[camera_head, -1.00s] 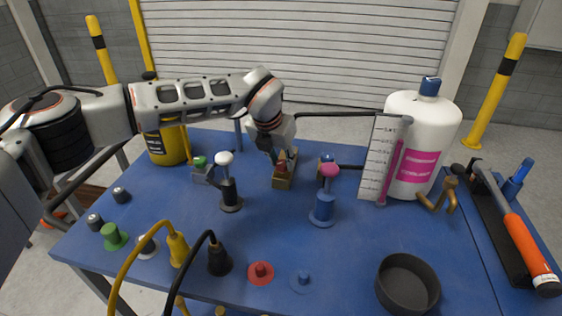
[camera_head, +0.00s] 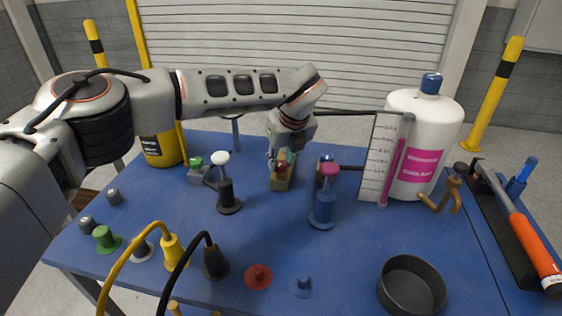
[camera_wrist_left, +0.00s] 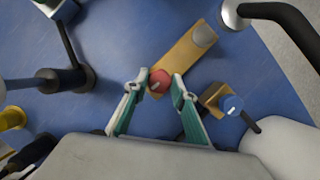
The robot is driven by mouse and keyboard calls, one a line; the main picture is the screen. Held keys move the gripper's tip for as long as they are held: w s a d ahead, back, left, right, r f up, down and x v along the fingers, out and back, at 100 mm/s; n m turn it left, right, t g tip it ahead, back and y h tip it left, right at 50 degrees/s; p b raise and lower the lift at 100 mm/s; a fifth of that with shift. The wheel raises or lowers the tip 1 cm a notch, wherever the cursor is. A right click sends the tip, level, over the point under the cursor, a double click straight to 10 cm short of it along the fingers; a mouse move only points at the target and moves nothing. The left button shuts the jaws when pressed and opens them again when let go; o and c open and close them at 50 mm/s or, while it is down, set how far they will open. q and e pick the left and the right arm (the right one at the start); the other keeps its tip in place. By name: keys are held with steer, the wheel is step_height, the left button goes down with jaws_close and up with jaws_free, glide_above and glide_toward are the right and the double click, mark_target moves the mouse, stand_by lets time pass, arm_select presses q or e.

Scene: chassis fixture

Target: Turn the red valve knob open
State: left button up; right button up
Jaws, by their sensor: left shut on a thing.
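The red valve knob (camera_wrist_left: 158,80) sits on a brass-coloured block (camera_wrist_left: 186,54) on the blue table. In the wrist view the two green-lined fingertips of my left gripper (camera_wrist_left: 156,82) stand one on each side of the knob, shut on it. In the head view my left gripper (camera_head: 282,158) reaches down over the block (camera_head: 283,183) from above, and the red knob (camera_head: 281,170) shows only partly below the fingers. Which way the knob is turned is hard to tell. My right gripper is not in view.
A blue knob on a small brass block (camera_wrist_left: 215,98) stands close beside my fingers. A blue post with a pink top (camera_head: 323,207), a black post with a white top (camera_head: 227,192), a scale plate (camera_head: 384,160) and a white bottle (camera_head: 421,145) stand around.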

arm_select(q)
steer(key=shift+n, duration=0.6)
steer(key=o, duration=1.1)
steer(key=v, duration=1.2)
steer(key=shift+w+d, duration=0.1)
steer(key=shift+d, duration=0.1)
